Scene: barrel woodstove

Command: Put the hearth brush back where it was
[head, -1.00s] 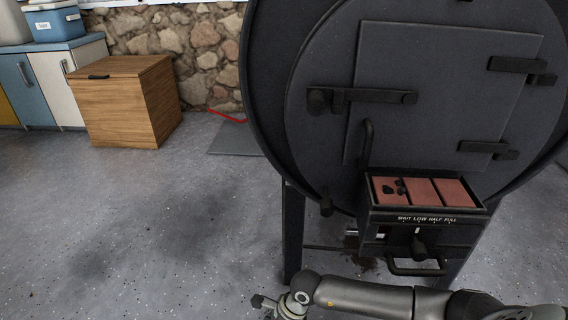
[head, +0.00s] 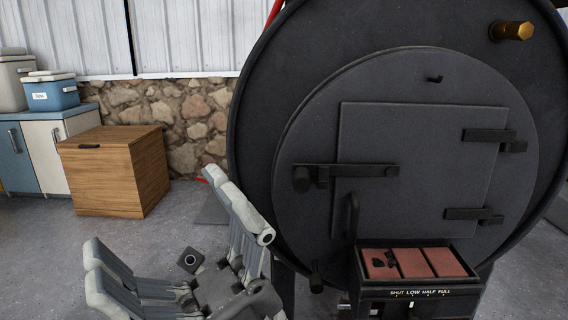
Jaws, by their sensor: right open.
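I see no hearth brush in the head view. A small empty dark hook (head: 434,79) sticks out near the top of the round stove front (head: 400,90), above the square door (head: 415,170). My right gripper (head: 152,210) is large in the lower left, in front of the stove's left side. Its grey fingers are spread wide with nothing between them. It hides part of the floor and the stove's lower left. My left gripper is not in view.
A tray with reddish bricks (head: 412,263) and a few dark bits juts out below the stove door. A wooden box (head: 115,170) stands at the left by the stone wall (head: 170,110). A blue bin (head: 52,94) sits on a cabinet (head: 45,150).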

